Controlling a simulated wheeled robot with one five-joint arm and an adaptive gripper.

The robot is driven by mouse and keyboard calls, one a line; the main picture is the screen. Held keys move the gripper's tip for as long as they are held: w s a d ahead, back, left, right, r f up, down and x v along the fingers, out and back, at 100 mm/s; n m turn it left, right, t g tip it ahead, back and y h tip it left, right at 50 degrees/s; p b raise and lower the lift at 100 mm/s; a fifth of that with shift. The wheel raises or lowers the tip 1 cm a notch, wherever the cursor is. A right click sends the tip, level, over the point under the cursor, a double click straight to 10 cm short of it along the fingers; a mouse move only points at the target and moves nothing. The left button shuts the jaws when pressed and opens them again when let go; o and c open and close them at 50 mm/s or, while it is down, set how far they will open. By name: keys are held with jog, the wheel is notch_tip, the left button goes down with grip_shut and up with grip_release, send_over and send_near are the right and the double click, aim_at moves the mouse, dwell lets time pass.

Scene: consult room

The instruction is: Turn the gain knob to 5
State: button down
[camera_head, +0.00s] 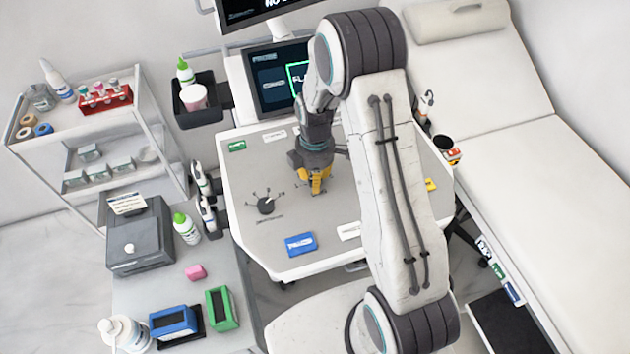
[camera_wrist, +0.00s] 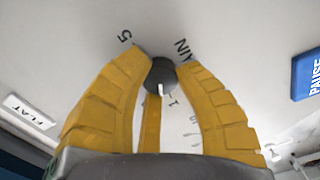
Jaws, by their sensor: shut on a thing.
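A dark round knob (camera_wrist: 161,72) with a white pointer mark sits between the yellow fingers of my gripper (camera_wrist: 162,75) in the wrist view. The fingers are shut on its sides. The pointer faces the bottom of the picture, close to the printed 1 (camera_wrist: 174,101) and a little left of it. A 5 (camera_wrist: 125,37) is printed above left of the knob and a partly covered word (camera_wrist: 183,47) above right. In the head view my gripper (camera_head: 316,192) points down at the console panel (camera_head: 330,215) and hides this knob.
Another black knob (camera_head: 266,206) with marks around it stands left of my gripper. A blue button (camera_head: 300,243), a white button (camera_head: 348,231) and a green button (camera_head: 237,145) lie around the panel. A screen (camera_head: 277,80) stands behind; an exam couch (camera_head: 520,160) is at right.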

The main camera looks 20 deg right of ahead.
jog(key=m, duration=0.1)
jog(key=m+b, duration=0.2)
jog(key=shift+f+m, duration=0.25)
jog(key=shift+m, duration=0.15)
jog(key=m+b, duration=0.2)
jog(key=m, duration=0.1)
jog(key=shift+s+m, duration=0.1)
jog(key=shift+m, duration=0.2)
jog(key=m+b, duration=0.1)
jog(key=m, duration=0.2)
jog(key=shift+m, duration=0.4)
jog(key=m+b, duration=0.1)
jog(key=m, duration=0.2)
jog(key=shift+m+b, duration=0.3)
jog(key=shift+b, duration=0.05)
jog(key=m+b, duration=0.1)
jog(key=m, duration=0.2)
jog(key=shift+m, duration=0.3)
jog(key=m, duration=0.3)
jog(key=shift+m+b, duration=0.3)
jog(key=shift+b, duration=0.1)
jog(key=m, duration=0.3)
jog(key=shift+b, duration=0.3)
jog(key=shift+r+m, duration=0.1)
jog(key=shift+m, duration=1.9)
